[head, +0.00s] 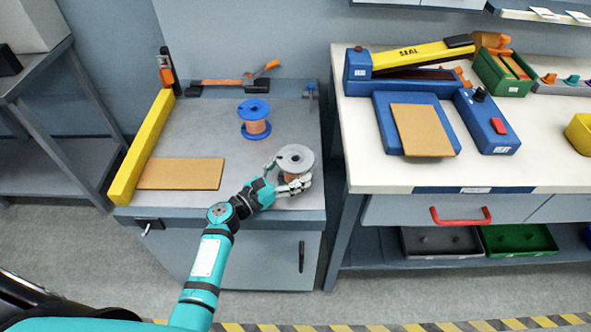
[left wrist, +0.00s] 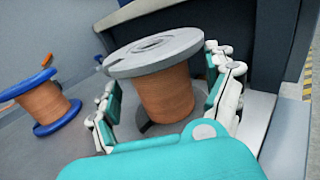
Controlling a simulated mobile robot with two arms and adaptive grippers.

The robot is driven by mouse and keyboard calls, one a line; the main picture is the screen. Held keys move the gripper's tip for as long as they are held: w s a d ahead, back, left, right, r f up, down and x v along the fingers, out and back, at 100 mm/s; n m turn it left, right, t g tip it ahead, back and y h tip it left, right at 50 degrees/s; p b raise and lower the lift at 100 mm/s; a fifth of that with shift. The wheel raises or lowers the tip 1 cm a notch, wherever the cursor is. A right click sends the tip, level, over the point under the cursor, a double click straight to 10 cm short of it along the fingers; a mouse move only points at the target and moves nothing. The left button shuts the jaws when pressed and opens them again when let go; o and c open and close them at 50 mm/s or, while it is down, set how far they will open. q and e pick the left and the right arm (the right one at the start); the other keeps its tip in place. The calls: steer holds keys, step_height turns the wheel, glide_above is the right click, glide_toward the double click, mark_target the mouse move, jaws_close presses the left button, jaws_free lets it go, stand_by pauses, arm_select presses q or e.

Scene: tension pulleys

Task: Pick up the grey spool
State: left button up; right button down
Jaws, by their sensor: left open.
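The grey spool (head: 296,158) stands upright on the grey bench near its front right corner. It has a grey top flange and copper-coloured winding. In the left wrist view the grey spool (left wrist: 165,88) fills the middle. My left gripper (head: 290,180) is open around it, with a finger on each side. In the left wrist view my left gripper (left wrist: 168,105) shows both fingers beside the winding, below the top flange. I cannot tell whether they touch it. The lower flange is mostly hidden. My right gripper is in neither view.
A blue spool (head: 254,119) stands behind and to the left of the grey one. A brown sheet (head: 181,173) lies against a yellow bar (head: 142,147) at the left. The white table (head: 372,174) with a sealer is to the right, across a gap.

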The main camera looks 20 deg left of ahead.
arm_select(q)
steer(key=shift+x, duration=1.1)
steer(key=c, duration=1.6)
jaws_close()
steer(key=shift+r, duration=0.1)
